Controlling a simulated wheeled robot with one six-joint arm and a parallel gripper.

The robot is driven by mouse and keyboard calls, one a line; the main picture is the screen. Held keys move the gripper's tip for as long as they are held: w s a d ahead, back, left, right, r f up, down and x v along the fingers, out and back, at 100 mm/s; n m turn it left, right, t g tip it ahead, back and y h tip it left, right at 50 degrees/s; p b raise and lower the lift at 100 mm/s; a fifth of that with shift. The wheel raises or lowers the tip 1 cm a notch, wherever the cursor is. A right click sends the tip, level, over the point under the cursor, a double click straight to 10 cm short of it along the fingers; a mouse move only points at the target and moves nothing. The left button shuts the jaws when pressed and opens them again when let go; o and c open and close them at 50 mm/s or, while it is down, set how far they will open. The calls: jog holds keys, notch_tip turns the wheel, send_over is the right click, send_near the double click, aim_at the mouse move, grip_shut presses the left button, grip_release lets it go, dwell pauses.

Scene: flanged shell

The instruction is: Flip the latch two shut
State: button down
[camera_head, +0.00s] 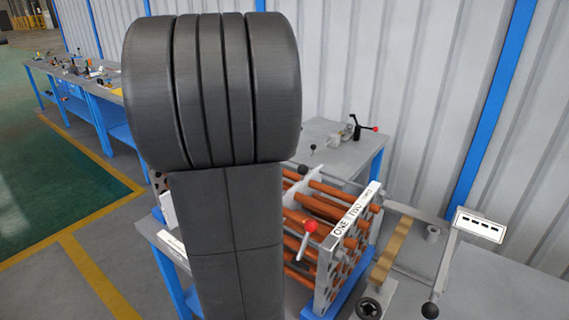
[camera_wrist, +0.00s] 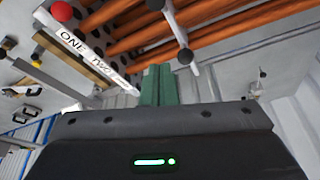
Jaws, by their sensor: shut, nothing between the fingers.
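The flanged shell with orange tubes (camera_head: 318,205) has a white label strip (camera_head: 357,208) reading ONE, TWO and a third word; ONE and TWO also read on the strip in the wrist view (camera_wrist: 88,58). A red-knobbed lever (camera_head: 306,239) stands near ONE; its red knob shows in the wrist view (camera_wrist: 61,12). A grey lever with a black ball (camera_wrist: 181,38) hangs just right of my gripper's tips. I cannot tell for sure which lever is latch two. My gripper (camera_wrist: 156,72) is shut and empty, its green fingers beside that lever, contact unclear. My arm hides it in the head view.
A frame with a black ball handle (camera_head: 440,268) and a small white panel (camera_head: 480,226) stands right of the shell. A table with a red-tipped black lever device (camera_head: 358,128) is behind. A long blue-legged bench (camera_head: 85,92) is far left. A corrugated wall closes the back.

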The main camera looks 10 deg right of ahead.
notch_tip(320, 180, down, 9)
jog(key=p, duration=0.1)
jog(key=shift+s+a+p, duration=0.15)
jog(key=shift+a+p, duration=0.2)
jog(key=shift+a, duration=0.05)
jog(key=shift+s+a, duration=0.1)
jog(key=shift+s+a, duration=0.2)
jog(key=shift+a, duration=0.1)
jog(key=shift+s+a+b, duration=0.65)
jog(key=shift+s+a, duration=0.2)
jog(key=shift+s, duration=0.15)
jog(key=shift+r, duration=0.1)
